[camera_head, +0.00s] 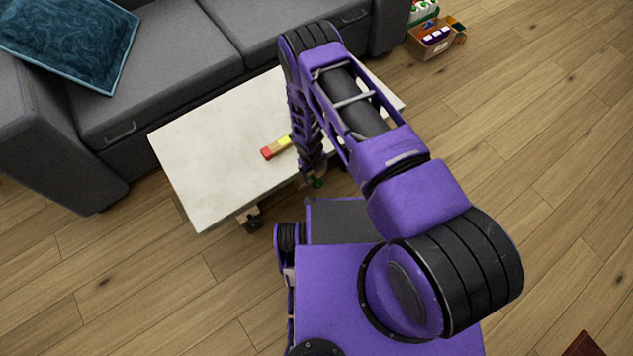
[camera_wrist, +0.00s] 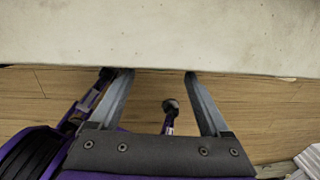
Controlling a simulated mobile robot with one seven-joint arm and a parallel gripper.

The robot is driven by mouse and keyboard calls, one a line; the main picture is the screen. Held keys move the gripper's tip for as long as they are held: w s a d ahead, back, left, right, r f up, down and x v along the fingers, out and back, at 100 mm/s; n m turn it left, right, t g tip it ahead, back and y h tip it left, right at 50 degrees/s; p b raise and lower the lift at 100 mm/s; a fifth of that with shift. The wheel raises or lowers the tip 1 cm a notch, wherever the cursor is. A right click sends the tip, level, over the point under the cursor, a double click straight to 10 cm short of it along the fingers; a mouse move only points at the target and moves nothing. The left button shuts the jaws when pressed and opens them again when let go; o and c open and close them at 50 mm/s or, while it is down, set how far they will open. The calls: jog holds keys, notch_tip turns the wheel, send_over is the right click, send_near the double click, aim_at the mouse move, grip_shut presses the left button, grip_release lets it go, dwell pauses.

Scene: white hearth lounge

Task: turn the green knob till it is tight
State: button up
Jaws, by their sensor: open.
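A small green knob (camera_head: 318,183) shows in the head view at the near edge of the white table (camera_head: 205,150), just below the end of my arm. My gripper (camera_wrist: 159,73) is open in the wrist view. Its two grey fingers point toward the table's edge, with no object between the tips. The pale tabletop (camera_wrist: 160,30) fills the top of that view. I cannot make out the green knob in the wrist view. In the head view my arm hides most of the gripper and part of the table.
A block with red, wood and yellow parts (camera_head: 268,152) lies on the tabletop beside my arm. A dark caster (camera_head: 253,223) is below the table's near side. A grey sofa (camera_head: 160,75) stands behind. A box of small items (camera_head: 436,40) is at back right.

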aim_at(316, 181)
jog(key=f, duration=0.2)
jog(key=f+b, duration=0.1)
jog(key=f, duration=0.4)
jog(key=shift+w+d+f, duration=0.2)
jog(key=shift+d+f, duration=0.1)
grip_shut()
